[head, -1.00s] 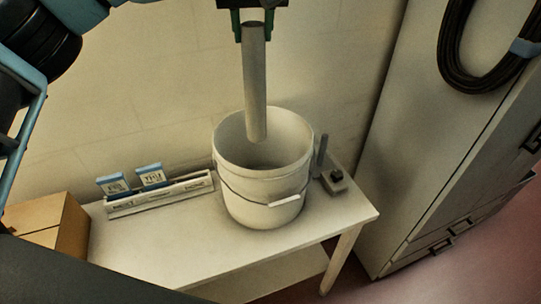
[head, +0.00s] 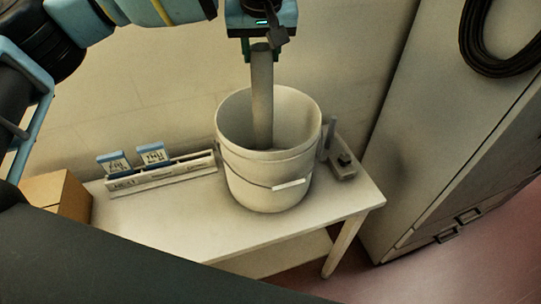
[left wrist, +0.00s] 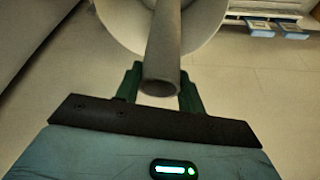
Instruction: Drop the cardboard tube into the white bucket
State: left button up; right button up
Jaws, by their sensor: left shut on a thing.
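The cardboard tube (head: 262,95) is a long, plain brownish-grey cylinder, held upright. My left gripper (head: 262,50) is shut on its upper end, above the white bucket (head: 268,190). The tube's lower part shows inside the bucket's opening, in front of the inner back wall; its bottom end is hidden by the near rim. In the left wrist view the tube (left wrist: 163,50) runs away from the gripper fingers (left wrist: 160,85) toward the bucket (left wrist: 205,42). The bucket stands upright on the table with its handle down at the front. My right gripper is not in view.
The white table (head: 190,222) also bears a holder (head: 160,176) with blue-topped cards, left of the bucket. A cardboard box (head: 57,193) is at the far left. A small grey device (head: 342,168) stands close right of the bucket. A cabinet (head: 425,150) with a black cable coil (head: 500,45) is at the right.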

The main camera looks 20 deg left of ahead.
pick_arm(q)
notch_tip(320, 180, down, 2)
jog(key=shift+w+f, duration=0.1)
jog(key=shift+f, duration=0.05)
jog(key=shift+f+b, duration=0.35)
jog(key=shift+f, duration=0.15)
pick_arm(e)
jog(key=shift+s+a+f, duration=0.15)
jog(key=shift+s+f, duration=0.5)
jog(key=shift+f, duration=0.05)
pick_arm(q)
jog(key=o, duration=1.4)
notch_tip(320, 180, up, 7)
send_over(262, 65)
jog(key=s, duration=0.1)
jog(key=shift+d+r, duration=0.15)
jog(key=shift+d, duration=0.05)
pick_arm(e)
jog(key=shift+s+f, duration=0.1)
